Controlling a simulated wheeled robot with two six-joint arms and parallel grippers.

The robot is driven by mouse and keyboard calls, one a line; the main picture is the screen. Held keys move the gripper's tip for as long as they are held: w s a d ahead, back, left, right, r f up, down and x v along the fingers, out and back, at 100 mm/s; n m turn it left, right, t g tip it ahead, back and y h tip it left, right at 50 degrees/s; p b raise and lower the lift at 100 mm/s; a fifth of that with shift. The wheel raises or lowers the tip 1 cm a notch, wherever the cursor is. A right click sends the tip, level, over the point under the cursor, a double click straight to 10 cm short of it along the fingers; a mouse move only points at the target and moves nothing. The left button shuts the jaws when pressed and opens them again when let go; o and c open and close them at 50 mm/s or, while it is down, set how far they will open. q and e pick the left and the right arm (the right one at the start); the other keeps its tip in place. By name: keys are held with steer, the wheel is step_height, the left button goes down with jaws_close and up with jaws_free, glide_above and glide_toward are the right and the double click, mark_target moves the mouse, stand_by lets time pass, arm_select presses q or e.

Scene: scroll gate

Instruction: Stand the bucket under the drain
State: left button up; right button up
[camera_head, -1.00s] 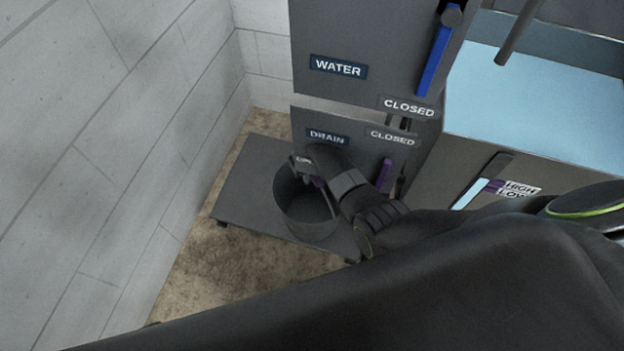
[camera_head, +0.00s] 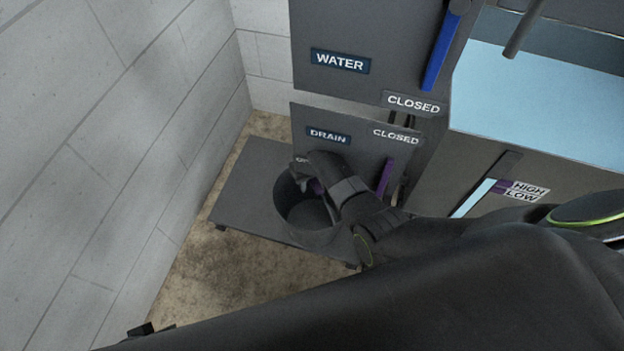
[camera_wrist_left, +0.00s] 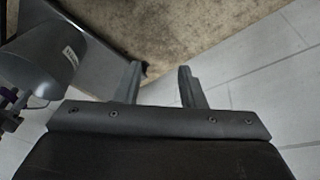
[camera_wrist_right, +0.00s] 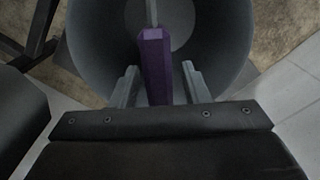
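The dark grey bucket (camera_head: 312,237) stands upright on a low dark platform (camera_head: 245,185), in front of the panel labelled DRAIN (camera_head: 327,136). My right gripper (camera_head: 312,184) is at the bucket's opening. In the right wrist view the bucket (camera_wrist_right: 225,40) fills the top, and its purple grip (camera_wrist_right: 155,62) lies between my right fingers (camera_wrist_right: 158,82), which stand apart with a gap beside it. My left gripper (camera_wrist_left: 158,84) is open and empty over the floor; the bucket's side (camera_wrist_left: 40,65) is at the left there. The drain outlet is not visible, perhaps hidden behind my arm.
A purple lever (camera_head: 385,178) is beside a CLOSED sign (camera_head: 396,136). A blue lever (camera_head: 438,55) is beside the upper CLOSED sign (camera_head: 413,103), near WATER (camera_head: 340,61). A water tank (camera_head: 540,100) stands right. A block wall (camera_head: 110,150) bounds the left; brown floor (camera_head: 215,275) is free in front.

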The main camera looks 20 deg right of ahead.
step_height(320, 180, up, 11)
steer(key=p, duration=0.4)
steer(key=shift+f, duration=0.15)
arm_select(q)
step_height(320, 180, down, 6)
steer(key=s+a+g+y, duration=0.1)
steer(key=s+g, duration=0.1)
steer(key=shift+s+a+r+p, duration=0.25)
steer(key=shift+a+p, duration=0.1)
steer(key=shift+p, duration=0.1)
arm_select(e)
steer(key=shift+r, duration=0.75)
